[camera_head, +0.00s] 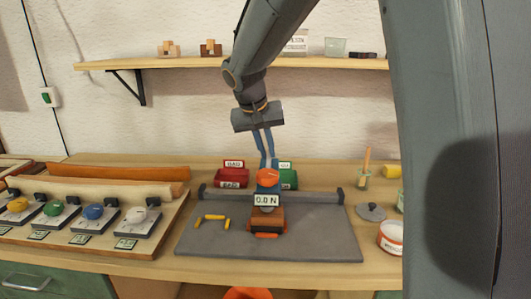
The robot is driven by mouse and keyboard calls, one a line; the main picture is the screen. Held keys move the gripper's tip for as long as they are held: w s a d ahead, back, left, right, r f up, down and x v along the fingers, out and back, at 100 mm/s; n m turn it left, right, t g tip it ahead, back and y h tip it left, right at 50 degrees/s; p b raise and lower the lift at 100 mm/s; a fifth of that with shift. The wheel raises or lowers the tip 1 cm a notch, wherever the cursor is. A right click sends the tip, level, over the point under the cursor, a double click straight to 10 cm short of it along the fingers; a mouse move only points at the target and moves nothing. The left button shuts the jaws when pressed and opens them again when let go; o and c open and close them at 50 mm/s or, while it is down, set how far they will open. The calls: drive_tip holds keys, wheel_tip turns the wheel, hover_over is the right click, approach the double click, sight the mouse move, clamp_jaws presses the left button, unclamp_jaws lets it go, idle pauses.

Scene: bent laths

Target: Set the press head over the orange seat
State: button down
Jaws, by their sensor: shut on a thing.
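The press head has an orange knob on top, a display reading 0.0 N and a brown block (267,217) at its bottom. My gripper (268,165) points down with its blue fingers shut on the press head at the orange knob. Orange pieces, seemingly the orange seat (266,235), show at the front edge of the brown block, on the grey plate (320,240). The block hides most of the seat. I cannot tell whether the block touches it or hangs just above.
Yellow pieces (212,217) stand left on the plate. A dark rail (225,196) runs behind. Red (232,178) and green (289,180) bins stand at the back. Switch blocks (95,220) fill the left; a round lid (371,211) and a tin (391,238) stand right.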

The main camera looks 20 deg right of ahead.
drive_tip(key=c, duration=1.8)
unclamp_jaws()
drive_tip(key=shift+r, duration=0.1)
drive_tip(key=b+v, duration=0.1)
drive_tip(key=v, duration=0.6)
drive_tip(key=shift+s+a+r, duration=0.15)
drive_tip(key=shift+r, duration=0.1)
